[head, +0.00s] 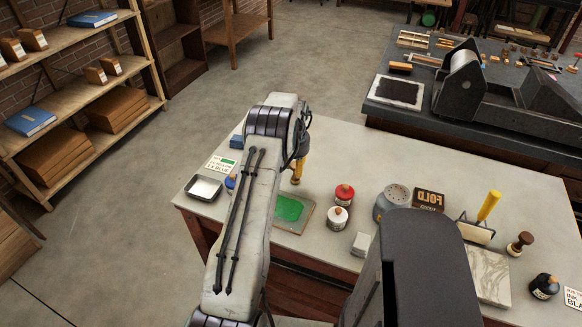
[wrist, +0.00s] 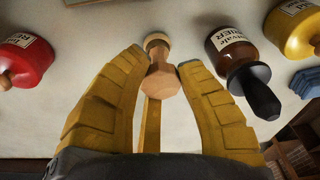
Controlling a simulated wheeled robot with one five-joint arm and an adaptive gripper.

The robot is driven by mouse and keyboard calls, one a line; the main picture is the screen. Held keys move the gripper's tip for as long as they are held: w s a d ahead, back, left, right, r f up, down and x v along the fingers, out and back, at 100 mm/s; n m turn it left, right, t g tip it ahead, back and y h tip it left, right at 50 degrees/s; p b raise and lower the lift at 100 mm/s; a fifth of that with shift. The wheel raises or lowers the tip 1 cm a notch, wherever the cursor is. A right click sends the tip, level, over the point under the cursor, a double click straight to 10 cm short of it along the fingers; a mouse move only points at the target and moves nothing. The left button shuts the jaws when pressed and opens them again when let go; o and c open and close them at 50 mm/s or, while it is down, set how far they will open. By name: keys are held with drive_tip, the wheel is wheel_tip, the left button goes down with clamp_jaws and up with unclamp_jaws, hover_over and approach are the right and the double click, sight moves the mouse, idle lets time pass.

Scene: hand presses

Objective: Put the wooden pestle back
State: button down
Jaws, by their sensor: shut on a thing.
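My gripper shows in the wrist view (wrist: 160,82) with its yellow fingers on both sides of the wooden pestle (wrist: 160,75). The pestle is pale turned wood with a faceted part toward the camera and a rounder end at the top. In the head view my gripper (head: 298,169) is over the left part of the light worktable (head: 345,165), partly behind my arm. The pestle cannot be made out in the head view. Whether its far end touches the tabletop is unclear.
In the wrist view a brown bottle (wrist: 232,50) with a black top stands close right of the fingers; a red jar (wrist: 22,58) is left and a yellow jar (wrist: 298,30) right. In the head view, a green inked slab (head: 290,208) and a metal tray (head: 204,188) lie near my arm.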

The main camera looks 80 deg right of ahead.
drive_tip(key=shift+s, duration=0.25)
drive_tip(key=shift+f, duration=0.1)
drive_tip(key=c, duration=0.9)
unclamp_jaws()
drive_tip(key=shift+w, duration=0.1)
